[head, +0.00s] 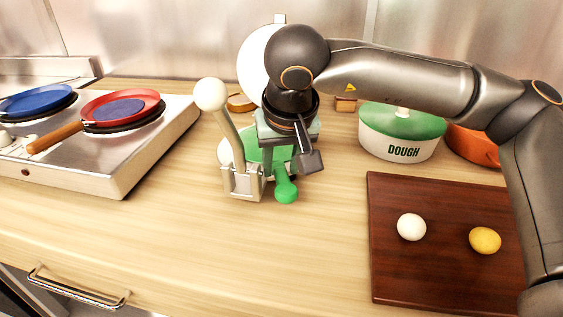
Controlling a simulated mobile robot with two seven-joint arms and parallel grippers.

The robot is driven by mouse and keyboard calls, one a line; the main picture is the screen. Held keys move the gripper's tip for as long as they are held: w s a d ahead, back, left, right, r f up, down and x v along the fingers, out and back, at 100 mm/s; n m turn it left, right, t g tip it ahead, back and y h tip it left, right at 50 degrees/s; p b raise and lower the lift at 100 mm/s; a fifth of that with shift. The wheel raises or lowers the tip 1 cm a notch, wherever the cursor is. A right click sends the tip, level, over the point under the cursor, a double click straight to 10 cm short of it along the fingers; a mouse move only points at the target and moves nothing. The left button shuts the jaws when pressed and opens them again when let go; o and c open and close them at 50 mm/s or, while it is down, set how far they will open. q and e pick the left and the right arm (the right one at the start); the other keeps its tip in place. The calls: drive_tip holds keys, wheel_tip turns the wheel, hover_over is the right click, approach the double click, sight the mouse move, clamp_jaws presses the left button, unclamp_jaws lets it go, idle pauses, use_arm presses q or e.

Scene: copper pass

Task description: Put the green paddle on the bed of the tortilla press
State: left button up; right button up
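The tortilla press stands in the middle of the counter, with its round white plate (252,62) raised at the back. Its lever has a white ball knob (211,95), and its metal bracket (242,184) is at the front. The green paddle (286,188) lies at the press, its disc over the bed and its handle pointing toward me. My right gripper (288,164) is directly above the paddle, fingers down and apart, and hides part of the disc and bed. Contact between fingers and paddle cannot be made out. My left gripper is out of view.
A stove (120,165) with a red pan (120,108) and a blue pan (38,102) is at left. A dough pot (400,146) and an orange pot (472,146) stand at back right. A dark board (430,278) holds a white ball (411,227) and a yellow ball (485,240). The front-middle counter is clear.

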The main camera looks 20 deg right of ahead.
drive_tip(key=shift+r, duration=0.2)
drive_tip(key=p+v, duration=0.2)
drive_tip(key=v, duration=0.9)
drive_tip(key=shift+s+r, duration=0.15)
drive_tip(key=shift+r, duration=0.25)
drive_tip(key=shift+a, duration=0.1)
